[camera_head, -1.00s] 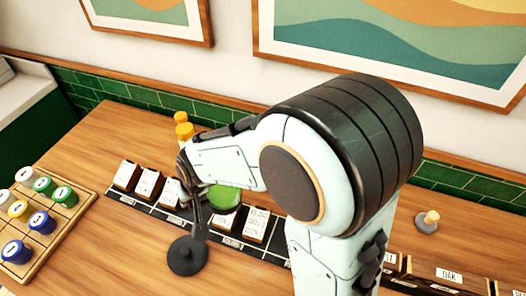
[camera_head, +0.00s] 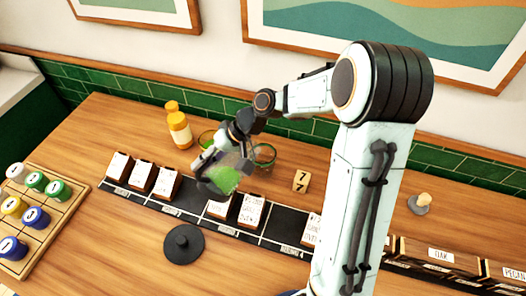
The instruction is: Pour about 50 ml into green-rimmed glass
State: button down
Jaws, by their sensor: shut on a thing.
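My gripper (camera_head: 226,154) is shut on a clear vessel (camera_head: 238,168) with bright green liquid in it, above the dark card strip. The vessel looks tilted; its exact outline is hard to make out. A clear glass with a green rim (camera_head: 264,155) stands on the table just behind and to the right of my gripper. Another glass (camera_head: 207,139), greenish, is partly hidden behind my gripper on its left. I cannot tell the rim colour of that one for sure, nor any liquid level in either glass.
A black round disc with a knob (camera_head: 183,243) lies in front. Orange bottles (camera_head: 179,130) stand at the back left. Cards (camera_head: 142,177) stand along the dark strip. A number block (camera_head: 301,181) is right of the glasses. A wooden board with coloured pieces (camera_head: 62,216) is at left.

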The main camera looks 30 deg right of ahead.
jog(key=shift+w+d+r+y, duration=0.15)
jog(key=shift+d+r+y, duration=0.1)
jog(key=shift+d+y, duration=0.25)
jog(key=shift+w+d+f+m+g+y, duration=0.2)
jog(key=shift+d+y, duration=0.1)
jog(key=shift+y, duration=0.2)
jog(key=shift+w+d+f+m+g+y, duration=0.1)
jog(key=shift+d+f+m+y, duration=0.15)
jog(key=shift+y, duration=0.25)
jog(key=shift+d+r+y, duration=0.45)
jog(key=shift+r+y, duration=0.05)
jog(key=shift+w+d+r+y, duration=0.2)
jog(key=shift+d+r+y, duration=0.15)
jog(key=shift+r+y, duration=0.05)
jog(key=shift+w+d+r+m+y, duration=0.2)
jog(key=shift+d+r+y, duration=0.1)
jog(key=shift+d, duration=0.2)
jog(key=shift+w+d+r+m+y, duration=0.15)
jog(key=shift+d+r+y, duration=0.1)
jog(key=shift+d, duration=0.2)
jog(key=shift+w+d+r+y+b, duration=0.2)
jog(key=shift+d+r+y+b, duration=0.15)
jog(key=shift+d, duration=0.3)
dwell(0.4)
